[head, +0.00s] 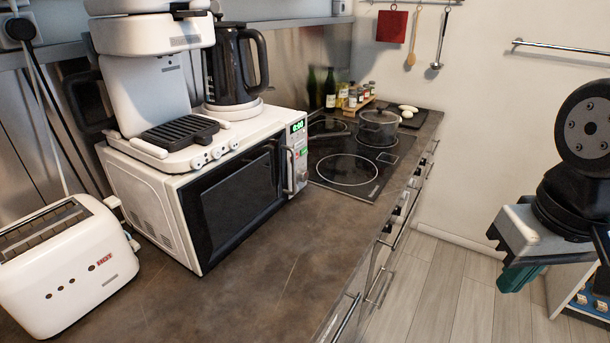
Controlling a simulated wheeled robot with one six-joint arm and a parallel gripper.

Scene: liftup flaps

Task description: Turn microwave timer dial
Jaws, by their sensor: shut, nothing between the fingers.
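The white microwave (150,205) stands on the brown counter with its dark door closed. Its control panel (298,150) is at the right end of its front, with a lit green display (298,127) at the top. The timer dial (302,176) appears as a small round shape low on the panel; its setting is too small to read. My gripper (515,278), with teal fingertips, is at the right side, over the floor beyond the counter's front edge. It is shut and empty, well apart from the microwave.
A coffee machine (150,90) and a black kettle (232,68) stand on top of the microwave. A white toaster (65,275) is at the front left. A cooktop (345,170) with a pot (379,127) lies beyond the microwave. The floor (430,290) between counter and gripper is clear.

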